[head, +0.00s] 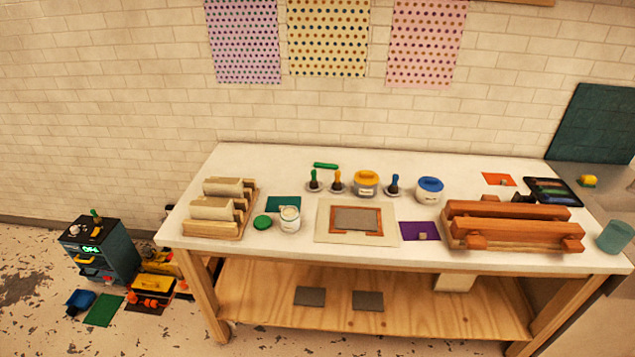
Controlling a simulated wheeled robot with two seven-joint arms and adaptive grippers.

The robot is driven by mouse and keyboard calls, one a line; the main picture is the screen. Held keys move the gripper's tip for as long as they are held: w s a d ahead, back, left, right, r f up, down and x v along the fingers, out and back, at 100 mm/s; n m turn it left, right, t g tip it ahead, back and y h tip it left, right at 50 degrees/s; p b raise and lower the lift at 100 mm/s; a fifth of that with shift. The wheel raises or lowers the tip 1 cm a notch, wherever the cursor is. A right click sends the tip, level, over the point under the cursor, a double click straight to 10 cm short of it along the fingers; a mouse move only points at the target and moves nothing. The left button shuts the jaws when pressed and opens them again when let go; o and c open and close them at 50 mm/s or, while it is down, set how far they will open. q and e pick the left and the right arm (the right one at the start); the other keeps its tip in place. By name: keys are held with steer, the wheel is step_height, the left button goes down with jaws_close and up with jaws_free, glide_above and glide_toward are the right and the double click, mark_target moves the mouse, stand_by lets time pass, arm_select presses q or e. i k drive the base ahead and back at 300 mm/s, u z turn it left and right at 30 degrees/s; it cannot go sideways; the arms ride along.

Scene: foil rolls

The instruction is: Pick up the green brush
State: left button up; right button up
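A small brush with an upright green handle (314,177) stands on a small pale dish towards the back of the white table (300,160). Just to its right is a similar brush with an orange-yellow handle (337,177). A third one, with a blue handle (393,181), stands further right. Neither of my grippers is in view.
A yellow-lidded jar (366,184) and blue-lidded jar (430,190) stand nearby. An open jar (289,219) and framed plate (357,219) are in front. Wooden racks (216,210) are left, a large roller press (510,225) right. A dark cart (98,250) stands left.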

mark_target(314, 184)
steer(key=u, duration=0.1)
steer(key=k, duration=0.45)
steer(key=z, duration=1.3)
steer(key=i, duration=1.5)
steer(key=u, duration=0.85)
steer(key=i, duration=0.55)
steer(key=u, duration=0.6)
